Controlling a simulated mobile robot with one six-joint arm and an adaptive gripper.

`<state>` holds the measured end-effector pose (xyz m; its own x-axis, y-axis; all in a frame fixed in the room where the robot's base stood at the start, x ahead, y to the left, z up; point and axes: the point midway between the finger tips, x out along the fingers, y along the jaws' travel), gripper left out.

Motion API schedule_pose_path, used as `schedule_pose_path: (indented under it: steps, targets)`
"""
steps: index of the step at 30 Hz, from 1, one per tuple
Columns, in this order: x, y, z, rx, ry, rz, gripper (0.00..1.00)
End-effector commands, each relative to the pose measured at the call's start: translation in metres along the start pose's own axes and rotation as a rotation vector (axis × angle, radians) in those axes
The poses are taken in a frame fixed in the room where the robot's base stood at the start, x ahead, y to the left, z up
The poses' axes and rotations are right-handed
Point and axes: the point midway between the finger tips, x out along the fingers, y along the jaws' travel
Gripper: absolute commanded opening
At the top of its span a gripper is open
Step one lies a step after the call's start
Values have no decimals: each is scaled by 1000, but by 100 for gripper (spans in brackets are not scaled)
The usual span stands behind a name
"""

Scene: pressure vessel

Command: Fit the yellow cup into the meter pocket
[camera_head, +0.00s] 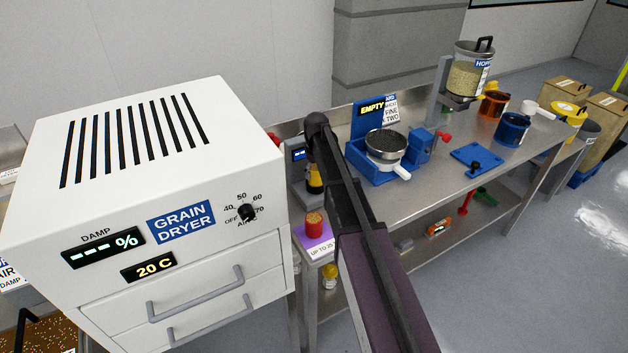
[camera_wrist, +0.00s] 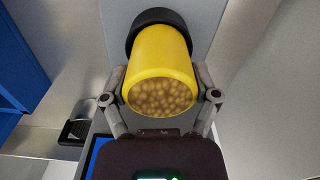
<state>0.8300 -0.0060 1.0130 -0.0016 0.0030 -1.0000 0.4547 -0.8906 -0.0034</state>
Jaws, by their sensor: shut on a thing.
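The yellow cup (camera_wrist: 160,58) is between the two fingers of my gripper (camera_wrist: 160,74) in the wrist view. The gripper is shut on it. The cup's open end faces the camera and is full of round tan grains. Its far end meets a black round collar (camera_wrist: 160,18) on a light grey face; I cannot tell how deep the cup sits in it. In the head view, part of the yellow cup (camera_head: 314,182) shows beside my arm, by a small grey meter (camera_head: 299,156) with a blue display. My arm hides most of the gripper there.
A white grain dryer (camera_head: 150,200) stands close on the left. A red jar (camera_head: 314,224) stands on a purple pad below the meter. A blue sieve stand (camera_head: 372,172) is right of my arm on the steel bench (camera_head: 440,188). A blue panel (camera_wrist: 20,60) is at left in the wrist view.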

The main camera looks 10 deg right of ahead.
Motion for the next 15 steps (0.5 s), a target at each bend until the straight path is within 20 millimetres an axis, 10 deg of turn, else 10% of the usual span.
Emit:
schedule_pose_path:
  steps: [15]
  targets:
    - [21,1,0,1,0,0,21]
